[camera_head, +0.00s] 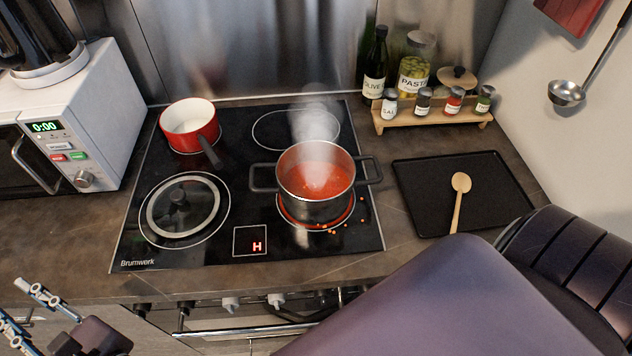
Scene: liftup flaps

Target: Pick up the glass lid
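The glass lid (179,205) lies flat on the front left burner of the black cooktop. It has a metal rim and a dark knob (178,197) in its middle, facing up. My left gripper (22,308) is at the lower left corner, in front of the counter and well apart from the lid. It is partly cut off by the picture edge, and its fingertips are not clear. My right arm fills the lower right, but its gripper is not in view.
A steaming pot of red sauce (315,185) stands right of the lid, with spilled bits beside it. A red saucepan (190,126) stands behind the lid. A microwave (75,120) is at left. A black tray (500,185) with a wooden spoon (460,190) is at right.

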